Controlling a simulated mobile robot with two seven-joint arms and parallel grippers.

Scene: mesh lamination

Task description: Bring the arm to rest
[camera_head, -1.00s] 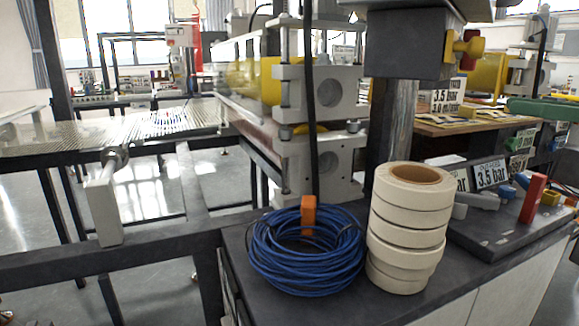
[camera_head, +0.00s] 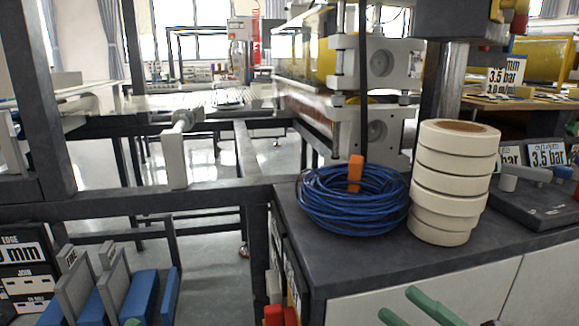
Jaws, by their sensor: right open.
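My right gripper (camera_head: 413,305) shows at the bottom edge, right of centre, with two green fingers apart and nothing between them. It is in front of the white cabinet front, lower in the picture than the dark bench top (camera_head: 350,268). The rest of the right arm is mostly outside the view. My left gripper cannot be made out; a small green bit at the bottom left edge is too small to identify.
A blue cable coil (camera_head: 352,205) with an orange clip and a stack of cream tape rolls (camera_head: 452,185) stand on the bench. A roller machine (camera_head: 380,65) stands behind. Grey and blue racks (camera_head: 145,295) are at the lower left. Dark frame bars cross the left side.

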